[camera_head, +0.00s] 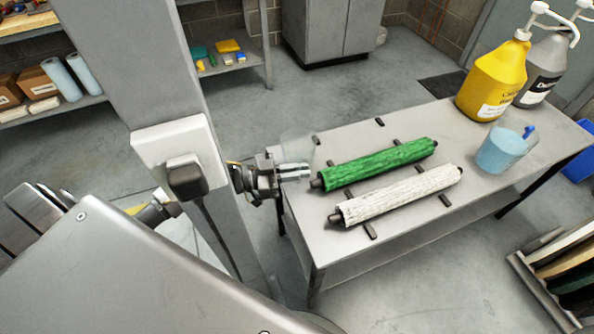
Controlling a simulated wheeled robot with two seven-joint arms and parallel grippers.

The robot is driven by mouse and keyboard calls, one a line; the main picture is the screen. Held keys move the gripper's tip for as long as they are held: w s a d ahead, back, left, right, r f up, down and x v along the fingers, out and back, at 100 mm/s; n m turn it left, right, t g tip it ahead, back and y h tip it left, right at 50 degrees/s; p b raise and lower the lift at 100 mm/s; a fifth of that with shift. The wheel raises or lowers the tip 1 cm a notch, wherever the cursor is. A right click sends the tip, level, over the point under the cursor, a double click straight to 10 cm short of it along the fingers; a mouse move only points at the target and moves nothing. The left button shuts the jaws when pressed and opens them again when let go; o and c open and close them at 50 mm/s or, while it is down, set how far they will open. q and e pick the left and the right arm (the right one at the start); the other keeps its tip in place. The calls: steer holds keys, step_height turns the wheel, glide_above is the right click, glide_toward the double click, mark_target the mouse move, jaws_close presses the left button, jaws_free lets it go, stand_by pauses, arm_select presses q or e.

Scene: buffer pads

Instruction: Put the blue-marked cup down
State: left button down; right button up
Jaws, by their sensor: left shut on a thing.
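My left gripper (292,171) is at the left end of the grey table, partly behind my column. Its fingers point right and are shut on a faint, see-through cup (298,148). The cup's outline is hard to make out, and I see no blue mark on it. I cannot tell whether its base touches the table. A light blue cup-like container (499,152) with a darker blue part at its rim stands apart at the table's right. My right gripper is not in view.
A green roller pad (380,164) and a white roller pad (400,194) lie on the table (285,198) among small dark supports. A yellow jug (492,78) and a grey jug (540,68) with pumps stand at the back right. A rack of pads (562,262) is at lower right.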

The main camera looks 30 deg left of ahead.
arm_select(q)
steer(key=c, duration=1.9)
jaws_free()
steer(key=shift+f, duration=0.15)
steer(key=o, duration=0.4)
